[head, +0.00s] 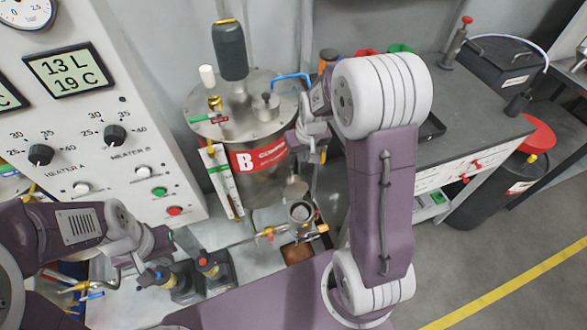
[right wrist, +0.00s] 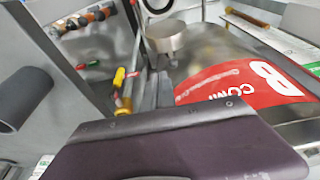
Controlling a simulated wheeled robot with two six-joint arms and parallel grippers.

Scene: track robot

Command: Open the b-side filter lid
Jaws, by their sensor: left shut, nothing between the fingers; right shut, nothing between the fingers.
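The steel tank marked B (head: 244,140) stands in the middle of the head view; its red label (right wrist: 250,82) fills the right of the right wrist view. Below it on the pipework is a small metal filter cup (head: 301,214) with a dark round top. A round metal disc (head: 292,189), seemingly its lid, is tilted up behind the cup. My right gripper (head: 310,150) is shut and empty beside the tank's right side, above the filter. My left gripper (head: 148,274) is shut and empty at lower left, by the small pumps, away from the filter.
A control panel (head: 85,100) with knobs and displays stands at left. A valve handle (head: 268,233) sits left of the filter. A grey workbench (head: 470,125) and dark bin (head: 490,190) are at right. Open floor (head: 480,260) lies at lower right.

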